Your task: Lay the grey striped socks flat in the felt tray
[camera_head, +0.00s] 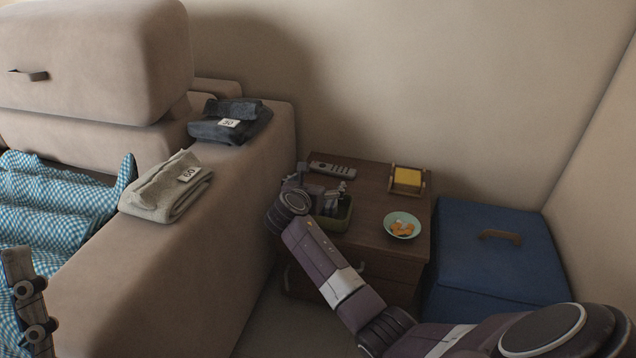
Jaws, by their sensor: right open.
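A small green tray (341,218), which looks like the felt tray, stands on the brown bedside table, partly hidden by my right gripper. My right gripper (338,200) is open over the tray, its fingers at or just above it. I cannot make out the grey striped socks; anything in the tray is hidden or too dark to tell.
The wooden table (372,190) also holds a remote (333,169), a yellow note holder (408,180) and a green dish (402,225) with orange pieces. Folded dark (231,121) and light grey (165,190) cloths with number tags lie on the sofa arm. A blue box (495,250) stands right.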

